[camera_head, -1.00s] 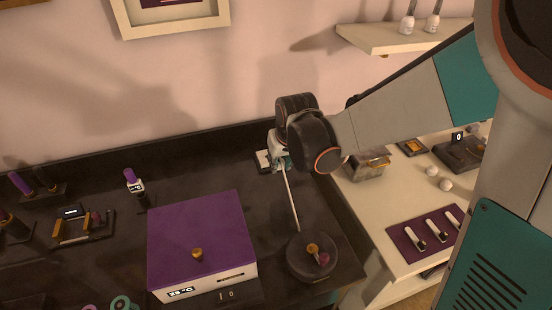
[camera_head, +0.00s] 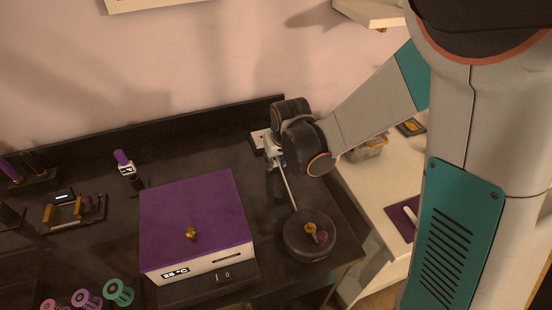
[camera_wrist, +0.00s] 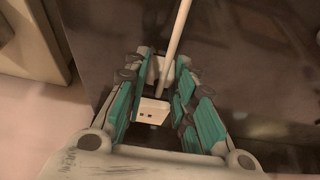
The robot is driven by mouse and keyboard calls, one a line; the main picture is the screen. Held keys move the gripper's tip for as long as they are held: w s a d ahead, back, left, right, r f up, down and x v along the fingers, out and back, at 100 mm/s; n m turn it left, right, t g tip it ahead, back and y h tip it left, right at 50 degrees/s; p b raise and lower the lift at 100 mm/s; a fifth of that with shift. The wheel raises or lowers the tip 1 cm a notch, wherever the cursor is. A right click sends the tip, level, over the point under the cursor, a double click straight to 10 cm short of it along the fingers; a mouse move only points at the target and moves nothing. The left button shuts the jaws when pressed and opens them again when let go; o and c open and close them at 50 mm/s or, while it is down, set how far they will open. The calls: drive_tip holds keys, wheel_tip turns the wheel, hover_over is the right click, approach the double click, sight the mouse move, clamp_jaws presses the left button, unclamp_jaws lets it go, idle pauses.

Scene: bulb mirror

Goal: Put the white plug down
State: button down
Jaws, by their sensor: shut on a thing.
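The white plug (camera_wrist: 152,112) is in the wrist view, between the teal-padded fingers of my gripper (camera_wrist: 158,100), which is shut on it. A pale straight rod or cord runs from the plug area up out of that view. In the head view my gripper (camera_head: 274,157) is at the back right of the dark bench, beside a white socket-like plate (camera_head: 259,139). The pale line (camera_head: 290,190) runs from the gripper down to a round dark base (camera_head: 303,244) with a brass part on top. The plug itself is too small to make out there.
A purple-topped box (camera_head: 190,212) with a display stands left of the round base. A small purple-capped bottle (camera_head: 124,163) and several coloured spools (camera_head: 85,298) are further left. A pale side table (camera_head: 365,205) is on the right. Bare dark bench lies around the gripper.

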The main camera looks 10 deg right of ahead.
drive_tip(key=c, duration=1.3)
unclamp_jaws()
drive_tip(key=shift+f, duration=0.1)
drive_tip(key=shift+c, duration=0.2)
drive_tip(key=shift+r, duration=0.3)
drive_tip(key=a+p+v, duration=0.1)
drive_tip(key=p+v, duration=0.4)
drive_tip(key=v, duration=0.6)
drive_tip(key=s+d+r+m+t, duration=0.1)
drive_tip(key=s+d+r, duration=0.4)
drive_tip(key=s, duration=0.3)
drive_tip(key=s+d+r+m+t+h, duration=0.1)
drive_tip(key=s+d+r, duration=0.5)
drive_tip(key=s, duration=0.3)
drive_tip(key=shift+s+d+r+t, duration=0.15)
drive_tip(key=shift+s+d+t, duration=0.1)
drive_tip(key=shift+d+t, duration=0.2)
